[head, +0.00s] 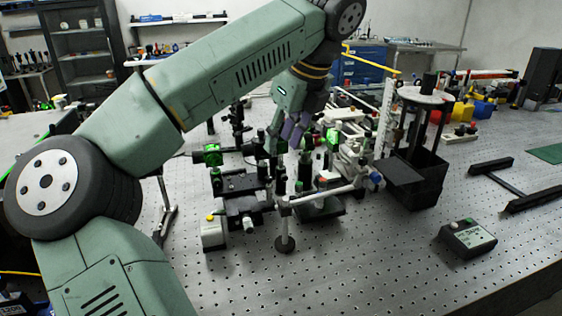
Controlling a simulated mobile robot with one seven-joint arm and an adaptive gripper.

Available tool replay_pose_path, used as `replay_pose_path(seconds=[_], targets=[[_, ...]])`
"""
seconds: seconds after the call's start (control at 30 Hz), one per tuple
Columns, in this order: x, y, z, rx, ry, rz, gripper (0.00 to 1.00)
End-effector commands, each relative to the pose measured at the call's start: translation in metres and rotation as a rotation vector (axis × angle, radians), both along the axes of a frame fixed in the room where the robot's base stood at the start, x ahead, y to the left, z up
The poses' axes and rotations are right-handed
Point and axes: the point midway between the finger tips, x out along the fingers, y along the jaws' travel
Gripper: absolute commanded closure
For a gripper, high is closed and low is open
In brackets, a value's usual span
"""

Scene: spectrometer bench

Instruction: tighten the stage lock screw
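My gripper (290,138) points down over the cluster of optics near the middle of the head view. Its fingers look purplish and dark, and their tips overlap the parts behind them, so I cannot tell how far apart they are or whether they touch anything. A black stage (241,203) with a pale knob (248,225) on its front sits on the bench, left of and below the gripper. I cannot pick out the stage lock screw; it is too small or hidden.
The perforated bench (365,260) is clear in front. A post on a round base (285,244) carries a slanting pale rod near the stage. A black tower (415,190) stands to the right, and a small control box (467,238) sits near the right edge.

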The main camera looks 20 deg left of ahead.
Motion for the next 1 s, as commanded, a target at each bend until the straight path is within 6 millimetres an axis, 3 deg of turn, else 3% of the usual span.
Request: replay_pose_path(seconds=[0.6, 1.0], targets=[[0.018, 0.031, -0.088, -0.004, 0.003, -0.004, 0.66], [0.02, 0.034, -0.098, -0.003, 0.001, -0.006, 0.66]])
